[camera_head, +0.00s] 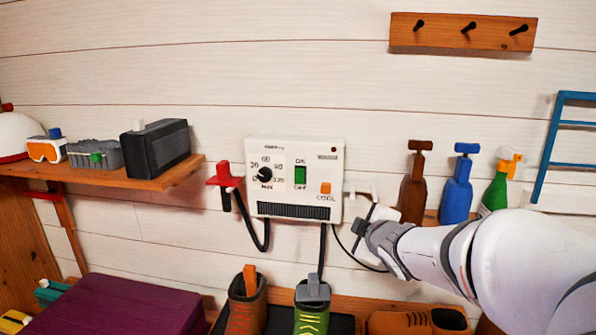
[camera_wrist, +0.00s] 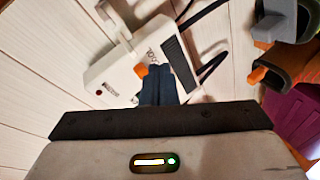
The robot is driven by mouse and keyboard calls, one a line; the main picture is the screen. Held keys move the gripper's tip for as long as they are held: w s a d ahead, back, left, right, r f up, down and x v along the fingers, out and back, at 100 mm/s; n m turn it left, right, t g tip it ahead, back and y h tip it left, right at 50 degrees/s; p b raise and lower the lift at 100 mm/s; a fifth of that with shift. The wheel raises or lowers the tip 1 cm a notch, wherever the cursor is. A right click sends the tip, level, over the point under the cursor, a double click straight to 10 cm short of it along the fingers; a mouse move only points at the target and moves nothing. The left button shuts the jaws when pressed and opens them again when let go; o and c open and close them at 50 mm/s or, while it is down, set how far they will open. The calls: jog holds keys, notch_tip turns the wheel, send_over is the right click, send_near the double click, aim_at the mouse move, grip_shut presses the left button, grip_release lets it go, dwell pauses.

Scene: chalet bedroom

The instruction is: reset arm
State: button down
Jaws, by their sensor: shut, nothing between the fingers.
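My gripper (camera_head: 360,228) is at the lower right of the white wall box in the camera_head view, with my white arm reaching in from the right. In the wrist view its dark fingers (camera_wrist: 158,85) are together, with nothing seen between them. The white wall box (camera_head: 263,210) has a black dial, a green switch and an orange button. In the wrist view the box (camera_wrist: 118,72) lies just beyond the fingertips, which overlap its edge. I cannot tell whether they touch it.
Brown and blue bottles (camera_head: 456,190) and a green bottle (camera_head: 494,190) stand behind my arm. Shoes (camera_head: 246,305) and a purple block (camera_head: 115,305) are below. A peg rack (camera_head: 462,34) hangs above.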

jog(key=s+f+m+g+p, duration=0.1)
jog(key=s+f+m+g, duration=0.1)
jog(key=s, duration=0.6)
jog(key=s+f+m+g+h, duration=0.1)
jog(key=s+f+m+g, duration=0.2)
jog(key=s+m+g, duration=0.2)
jog(key=s+f+m+g+p, duration=0.1)
jog(key=s+m+g, duration=0.3)
jog(key=s, duration=0.9)
jog(key=f+m, duration=0.1)
jog(key=m, duration=0.1)
jog(key=shift+s+f+m+p, duration=0.15)
jog(key=shift+f+m+p, duration=0.1)
jog(key=shift+m+p, duration=0.15)
